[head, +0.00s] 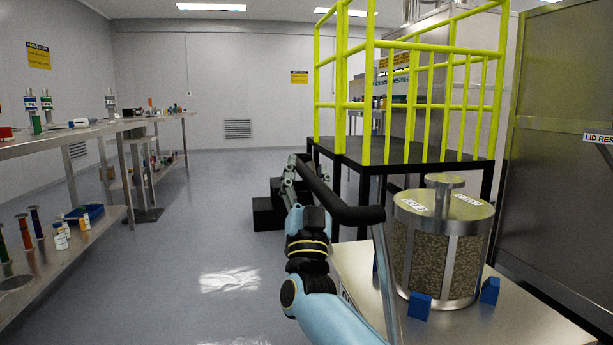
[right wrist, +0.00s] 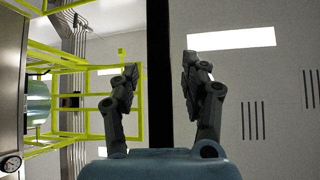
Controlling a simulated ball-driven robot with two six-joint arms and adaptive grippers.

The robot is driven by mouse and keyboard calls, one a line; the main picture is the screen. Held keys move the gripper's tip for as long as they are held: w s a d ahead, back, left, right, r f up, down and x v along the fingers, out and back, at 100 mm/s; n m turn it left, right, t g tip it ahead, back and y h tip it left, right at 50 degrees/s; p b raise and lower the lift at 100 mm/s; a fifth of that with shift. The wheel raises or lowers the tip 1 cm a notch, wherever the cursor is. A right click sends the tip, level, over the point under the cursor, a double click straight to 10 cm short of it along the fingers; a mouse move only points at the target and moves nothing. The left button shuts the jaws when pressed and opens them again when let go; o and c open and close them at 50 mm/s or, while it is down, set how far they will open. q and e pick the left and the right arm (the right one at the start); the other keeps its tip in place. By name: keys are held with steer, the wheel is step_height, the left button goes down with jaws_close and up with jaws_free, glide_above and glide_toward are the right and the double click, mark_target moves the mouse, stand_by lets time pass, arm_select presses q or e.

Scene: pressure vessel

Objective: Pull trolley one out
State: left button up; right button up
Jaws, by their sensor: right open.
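A steel-topped trolley (head: 499,323) stands at the lower right, with a black push handle (head: 345,208) on steel posts at its near left side. The trolley carries a round mesh drum (head: 430,255) of pellets with a steel lid, between blue blocks. My right gripper (head: 290,172) is at the far end of the handle, partly hidden by its own arm. In the right wrist view, its open fingers (right wrist: 159,66) stand on either side of the dark handle bar (right wrist: 160,120). I cannot tell whether they touch it. My left gripper is out of view.
A black platform (head: 400,152) with yellow railings (head: 420,45) and black steps (head: 266,212) stands behind the trolley. A steel cabinet wall (head: 560,200) is close on the right. Steel shelves (head: 75,135) with small items line the left. The grey floor (head: 190,260) between is clear.

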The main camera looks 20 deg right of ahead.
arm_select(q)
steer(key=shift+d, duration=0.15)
arm_select(e)
steer(key=v, duration=1.2)
